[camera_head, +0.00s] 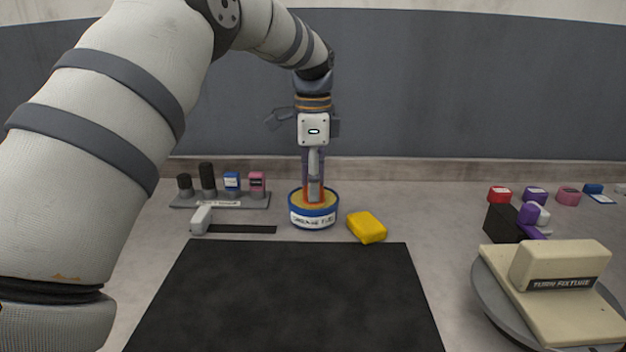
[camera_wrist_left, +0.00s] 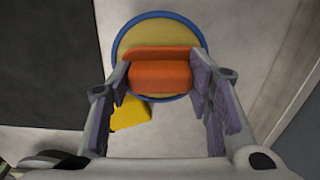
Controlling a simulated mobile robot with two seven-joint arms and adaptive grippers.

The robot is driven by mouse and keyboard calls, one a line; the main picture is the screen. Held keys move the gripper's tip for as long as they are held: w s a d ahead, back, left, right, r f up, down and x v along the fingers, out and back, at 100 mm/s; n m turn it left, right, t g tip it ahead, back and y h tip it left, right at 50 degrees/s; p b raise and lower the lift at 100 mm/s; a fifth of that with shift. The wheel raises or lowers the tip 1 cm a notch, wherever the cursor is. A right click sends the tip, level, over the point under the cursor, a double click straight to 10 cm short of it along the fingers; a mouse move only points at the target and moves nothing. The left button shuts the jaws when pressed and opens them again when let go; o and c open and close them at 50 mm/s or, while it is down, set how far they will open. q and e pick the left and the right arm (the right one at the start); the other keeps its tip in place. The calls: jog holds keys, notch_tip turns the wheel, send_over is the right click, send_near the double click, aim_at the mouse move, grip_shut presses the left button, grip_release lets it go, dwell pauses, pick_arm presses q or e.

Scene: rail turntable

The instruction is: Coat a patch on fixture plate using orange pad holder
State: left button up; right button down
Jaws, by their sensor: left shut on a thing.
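The orange pad holder (camera_head: 307,193) stands in the round blue-rimmed tub (camera_head: 313,218), which has a yellow surface inside and a label on its front. In the left wrist view, the orange holder (camera_wrist_left: 160,75) lies between my fingers, over the yellow inside of the tub (camera_wrist_left: 140,28). My left gripper (camera_head: 314,182) points straight down and is shut on the holder. The holder's underside is hidden. The cream fixture plate (camera_head: 565,318), with a raised block labelled as a fixture, sits on a grey turntable (camera_head: 490,300) at the right. My right gripper is not in view.
A yellow block (camera_head: 367,227) lies just right of the tub. A rack (camera_head: 220,201) with several small items stands left, behind a white-handled tool (camera_head: 201,218). A black mat (camera_head: 285,300) lies in front. Several coloured items, including a purple one (camera_head: 535,194), stand behind the turntable.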

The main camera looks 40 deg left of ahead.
pick_arm(q)
jog(key=shift+r, duration=3.5)
